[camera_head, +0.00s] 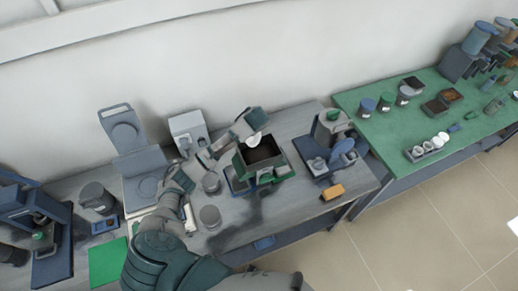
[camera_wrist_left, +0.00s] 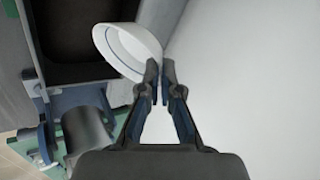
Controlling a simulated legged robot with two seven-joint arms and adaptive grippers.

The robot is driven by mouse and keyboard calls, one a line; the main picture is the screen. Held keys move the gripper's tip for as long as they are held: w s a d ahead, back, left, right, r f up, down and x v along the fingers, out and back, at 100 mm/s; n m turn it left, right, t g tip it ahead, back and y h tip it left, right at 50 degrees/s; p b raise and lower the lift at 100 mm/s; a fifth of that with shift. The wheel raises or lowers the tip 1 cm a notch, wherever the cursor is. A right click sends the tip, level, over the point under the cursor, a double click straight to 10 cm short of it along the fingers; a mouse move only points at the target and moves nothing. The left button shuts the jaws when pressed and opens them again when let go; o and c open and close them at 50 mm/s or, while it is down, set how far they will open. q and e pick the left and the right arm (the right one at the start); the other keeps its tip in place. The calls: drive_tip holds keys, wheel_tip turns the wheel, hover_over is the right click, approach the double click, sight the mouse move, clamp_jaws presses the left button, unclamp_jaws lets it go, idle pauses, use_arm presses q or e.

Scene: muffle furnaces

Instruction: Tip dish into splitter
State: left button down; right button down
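A small white dish (camera_head: 257,138) is tilted above the back edge of the splitter. In the left wrist view the dish (camera_wrist_left: 128,48) shows as a shallow round bowl. My left gripper (camera_head: 249,126) is above the splitter, and its fingertips (camera_wrist_left: 159,78) close on the dish's rim. The splitter (camera_head: 283,170) is a green-edged box with a dark open top; its dark hopper (camera_wrist_left: 75,40) lies left of and below the dish in the wrist view. The dish's contents cannot be made out. My right gripper is not in view.
Grey round containers (camera_head: 209,216) stand left of the splitter. A balance-like device (camera_head: 188,132) is behind my left arm. A green-topped table (camera_head: 420,125) with small items stands farther right.

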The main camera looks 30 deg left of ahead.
use_arm(q)
drive_tip(key=a+h, duration=0.1)
drive_tip(key=f+h, duration=0.1)
drive_tip(key=h, duration=0.1)
drive_tip(key=shift+w+a+f+n+g, duration=0.1)
drive_tip(key=shift+w+a+n+g, duration=0.05)
drive_tip(key=shift+a+n+g, duration=0.2)
drive_tip(key=shift+w+a+f+h, duration=0.1)
drive_tip(key=shift+a+f+h, duration=0.15)
drive_tip(key=shift+h, duration=0.25)
drive_tip(key=shift+a, duration=0.1)
drive_tip(key=h, duration=0.1)
drive_tip(key=a+f+h, duration=0.1)
drive_tip(key=h, duration=0.1)
drive_tip(key=shift+w+a+f+n+g+h, duration=0.2)
drive_tip(key=shift+a+f+n+g+h, duration=0.1)
drive_tip(key=shift+g+h, duration=0.1)
drive_tip(key=f+h+b, duration=0.2)
drive_tip(key=h, duration=0.1)
drive_tip(key=shift+a+f+n+g+h, duration=0.15)
drive_tip(key=shift+a+n+g+h, duration=0.15)
drive_tip(key=shift+a+n, duration=0.1)
